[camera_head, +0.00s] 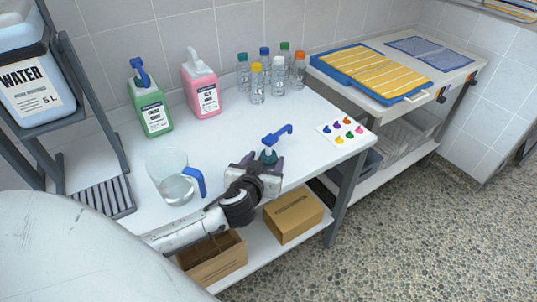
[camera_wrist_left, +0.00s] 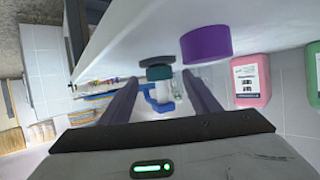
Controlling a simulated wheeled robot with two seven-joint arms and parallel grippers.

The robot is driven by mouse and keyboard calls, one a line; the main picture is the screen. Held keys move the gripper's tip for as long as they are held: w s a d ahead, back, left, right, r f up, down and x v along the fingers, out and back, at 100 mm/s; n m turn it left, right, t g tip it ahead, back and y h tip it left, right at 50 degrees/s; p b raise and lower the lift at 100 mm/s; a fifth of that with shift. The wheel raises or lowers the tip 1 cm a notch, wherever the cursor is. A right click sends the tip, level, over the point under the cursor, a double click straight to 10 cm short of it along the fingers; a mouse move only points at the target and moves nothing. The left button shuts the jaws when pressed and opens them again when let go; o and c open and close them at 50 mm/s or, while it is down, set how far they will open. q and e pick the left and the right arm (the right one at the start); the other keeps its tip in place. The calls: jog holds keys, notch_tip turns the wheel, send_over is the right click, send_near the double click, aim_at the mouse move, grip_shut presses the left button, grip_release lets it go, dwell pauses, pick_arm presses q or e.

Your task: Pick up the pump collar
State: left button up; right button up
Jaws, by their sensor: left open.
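My right gripper is out of view.
A clear jug with a blue handle (camera_head: 174,181) stands left of my arm. Green (camera_head: 151,108) and pink (camera_head: 203,88) jugs and several small bottles (camera_head: 257,85) stand behind. A card with coloured pieces (camera_head: 343,132) lies right. A purple cylinder (camera_wrist_left: 206,45) sits close to the fingers.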

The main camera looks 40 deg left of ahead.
aim_at(268, 156)
pick_arm(q)
jog(key=shift+x, duration=1.05)
jog(key=c, duration=1.1)
jog(key=shift+r, duration=0.1)
jog(key=shift+c, duration=0.2)
